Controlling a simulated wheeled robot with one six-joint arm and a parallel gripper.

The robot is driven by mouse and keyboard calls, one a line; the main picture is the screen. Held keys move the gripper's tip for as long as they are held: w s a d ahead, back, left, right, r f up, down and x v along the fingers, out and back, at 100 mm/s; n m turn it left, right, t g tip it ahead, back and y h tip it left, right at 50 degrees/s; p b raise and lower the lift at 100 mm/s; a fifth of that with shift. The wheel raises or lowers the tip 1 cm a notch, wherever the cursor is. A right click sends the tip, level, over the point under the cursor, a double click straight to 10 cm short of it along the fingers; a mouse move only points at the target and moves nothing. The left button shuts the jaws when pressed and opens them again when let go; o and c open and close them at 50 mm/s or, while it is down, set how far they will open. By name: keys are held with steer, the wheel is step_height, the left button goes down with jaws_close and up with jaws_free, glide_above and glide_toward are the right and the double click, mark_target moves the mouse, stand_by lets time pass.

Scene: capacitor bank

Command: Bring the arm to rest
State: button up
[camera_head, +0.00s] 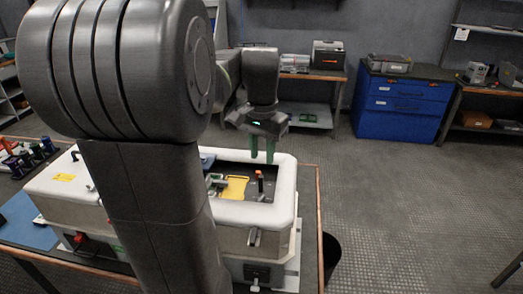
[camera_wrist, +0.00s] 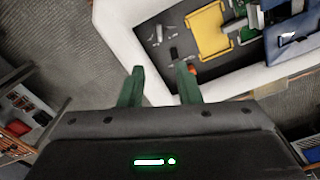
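My gripper (camera_head: 262,150) hangs from my arm above the right part of the white-rimmed capacitor bank box (camera_head: 283,207). Its two green fingers point down and stand apart, with nothing visible between them. In the wrist view the fingers of my gripper (camera_wrist: 160,82) are also apart and empty, over the white rim (camera_wrist: 122,45) of the box. An orange-topped part (camera_head: 259,178) stands in the box below the fingers. A yellow plate (camera_head: 235,187) lies to its left. My arm's large links hide much of the left and middle of the box.
The box stands on a table (camera_head: 310,190) with a copper-coloured edge. Small coloured parts (camera_head: 25,157) are at the table's left. A black bin (camera_head: 331,250) is on the floor to the right. A blue cabinet (camera_head: 400,105) stands behind. The floor at right is open.

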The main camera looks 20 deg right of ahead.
mark_target(262, 197)
steer(key=shift+f, duration=0.1)
step_height(262, 197, down, 14)
steer(key=shift+r+p, duration=0.1)
steer(key=shift+p, duration=0.35)
steer(key=shift+r, duration=0.1)
stand_by(0.4)
